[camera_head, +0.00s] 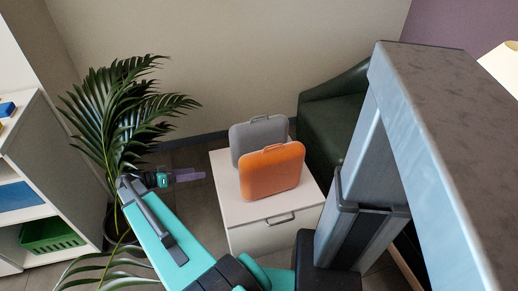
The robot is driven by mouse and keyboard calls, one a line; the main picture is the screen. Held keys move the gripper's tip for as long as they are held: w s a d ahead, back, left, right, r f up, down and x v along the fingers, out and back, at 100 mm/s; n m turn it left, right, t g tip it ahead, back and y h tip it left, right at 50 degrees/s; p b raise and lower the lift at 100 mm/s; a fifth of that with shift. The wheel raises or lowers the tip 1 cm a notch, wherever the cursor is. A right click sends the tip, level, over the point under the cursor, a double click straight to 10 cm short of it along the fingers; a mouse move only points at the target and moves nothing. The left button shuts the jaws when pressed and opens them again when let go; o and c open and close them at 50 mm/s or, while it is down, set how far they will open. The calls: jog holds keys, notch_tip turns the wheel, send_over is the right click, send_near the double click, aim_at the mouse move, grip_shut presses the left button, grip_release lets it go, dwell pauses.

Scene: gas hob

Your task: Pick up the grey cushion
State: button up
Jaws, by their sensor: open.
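The grey cushion (257,131) stands upright on a white drawer cabinet (231,206), with a small handle on its top edge. An orange cushion (272,172) of like shape stands in front of it and hides its lower right part. My gripper (190,175) is open, with purple fingers pointing right. In the picture it lies left of the cabinet, apart from both cushions. I cannot tell its height against the cabinet top.
A potted palm (118,110) stands behind and around my arm at the left. A white shelf (71,205) with a green basket (50,235) is at the far left. A dark green armchair (330,120) stands close to the cabinet's right. The wall is behind.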

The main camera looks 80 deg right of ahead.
jog(key=s+d+r+m+g+b, duration=0.1)
jog(key=s+d+r+m, duration=0.1)
jog(key=d+r, duration=0.1)
jog(key=s+d+r+m+g+b, duration=0.1)
jog(key=s+d+r+m+g, duration=0.1)
jog(key=s+d+r+m, duration=0.1)
jog(key=s+d+r+m+g+b, duration=0.2)
jog(key=s+d+r+m, duration=0.1)
jog(key=d, duration=0.1)
jog(key=shift+s+d+r, duration=0.2)
jog(key=shift+s+d, duration=0.05)
jog(key=shift+s+r+m, duration=0.1)
jog(key=shift+r+m, duration=0.1)
jog(key=shift+m, duration=0.1)
jog(key=b, duration=0.1)
send_near(259, 141)
jog(key=shift+d+r, duration=0.45)
jog(key=shift+d, duration=0.3)
jog(key=shift+d+r, duration=0.4)
jog(key=shift+d, duration=0.35)
jog(key=shift+d+r, duration=0.45)
jog(key=shift+d, duration=0.3)
jog(key=shift+s, duration=0.1)
jog(key=shift+b+x, duration=0.6)
jog(key=shift+x, duration=1.95)
